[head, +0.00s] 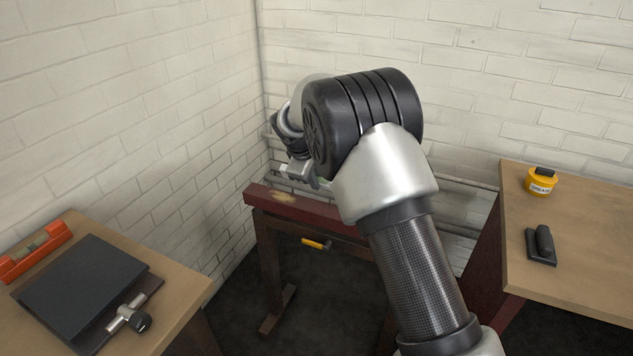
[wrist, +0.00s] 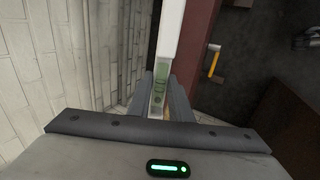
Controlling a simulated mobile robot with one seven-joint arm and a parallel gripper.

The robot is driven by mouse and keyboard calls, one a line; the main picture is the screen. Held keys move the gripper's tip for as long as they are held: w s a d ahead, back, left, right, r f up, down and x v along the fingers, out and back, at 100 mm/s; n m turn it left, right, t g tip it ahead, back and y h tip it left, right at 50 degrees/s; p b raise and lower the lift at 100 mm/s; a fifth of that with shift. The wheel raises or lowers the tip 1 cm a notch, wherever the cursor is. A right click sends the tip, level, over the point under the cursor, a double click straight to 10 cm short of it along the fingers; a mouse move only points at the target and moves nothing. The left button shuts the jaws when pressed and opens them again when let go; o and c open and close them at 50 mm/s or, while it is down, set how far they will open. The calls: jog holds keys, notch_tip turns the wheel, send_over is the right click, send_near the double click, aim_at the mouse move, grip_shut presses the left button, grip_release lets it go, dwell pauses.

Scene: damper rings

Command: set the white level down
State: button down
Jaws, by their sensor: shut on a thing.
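The white level (wrist: 170,35) is a long pale bar with a greenish vial section near my end. In the wrist view it runs from between my fingers up to the top edge. My gripper (wrist: 161,80) is shut on it, one finger on each side. The dark red trestle beam (wrist: 197,45) shows just right of the level in the wrist view; I cannot tell whether they touch. In the head view, the trestle (head: 335,219) stands by the back wall, and my gripper (head: 298,172) is above its left end. My arm hides much of the level there.
A yellow-handled tool (head: 316,244) shows below the beam. The left table holds an orange level (head: 38,250), a dark flat plate (head: 84,285) and a metal clamp-like tool (head: 128,315). The right table holds a yellow tape container (head: 541,181) and a black block (head: 541,246). Brick walls close the corner.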

jog(key=shift+f+b, duration=1.75)
jog(key=shift+f, duration=1.55)
